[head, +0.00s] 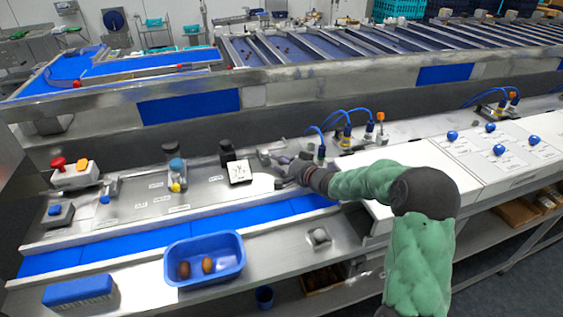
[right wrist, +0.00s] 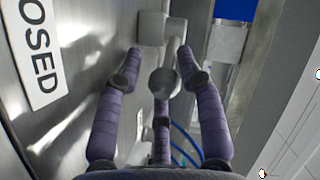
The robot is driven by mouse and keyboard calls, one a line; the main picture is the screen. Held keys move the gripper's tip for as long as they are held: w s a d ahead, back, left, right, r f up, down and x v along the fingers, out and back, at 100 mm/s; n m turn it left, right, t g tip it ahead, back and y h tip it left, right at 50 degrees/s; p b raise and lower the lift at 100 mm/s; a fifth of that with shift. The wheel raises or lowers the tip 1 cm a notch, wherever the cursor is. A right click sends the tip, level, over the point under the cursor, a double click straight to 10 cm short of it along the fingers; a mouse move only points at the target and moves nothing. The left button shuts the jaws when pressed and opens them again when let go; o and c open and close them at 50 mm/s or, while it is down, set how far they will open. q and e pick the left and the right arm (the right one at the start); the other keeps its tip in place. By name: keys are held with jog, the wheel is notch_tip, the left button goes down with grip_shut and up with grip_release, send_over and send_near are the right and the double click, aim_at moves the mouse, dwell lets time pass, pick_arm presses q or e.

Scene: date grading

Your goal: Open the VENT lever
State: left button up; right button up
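In the right wrist view, a grey round knob (right wrist: 165,82) sits between my purple fingers, in front of a pale block (right wrist: 153,29) on the metal panel. A label ending in "OSED" (right wrist: 40,50) is beside it; the word VENT is not readable. My right gripper (right wrist: 160,75) is open around the knob, with a finger on either side and a third below; contact cannot be told. In the head view my right gripper (head: 277,163) is low over the metal console, right of a white dial box (head: 239,172), and hides most of the lever. My left gripper is out of view.
A red button (head: 58,163) and a blue-knobbed lever (head: 105,199) stand at the left. A blue tray (head: 232,268) holding two dates is at the front. White panels (head: 515,173) carry blue knobs.

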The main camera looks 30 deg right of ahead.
notch_tip(320, 180, up, 10)
dwell(0.6)
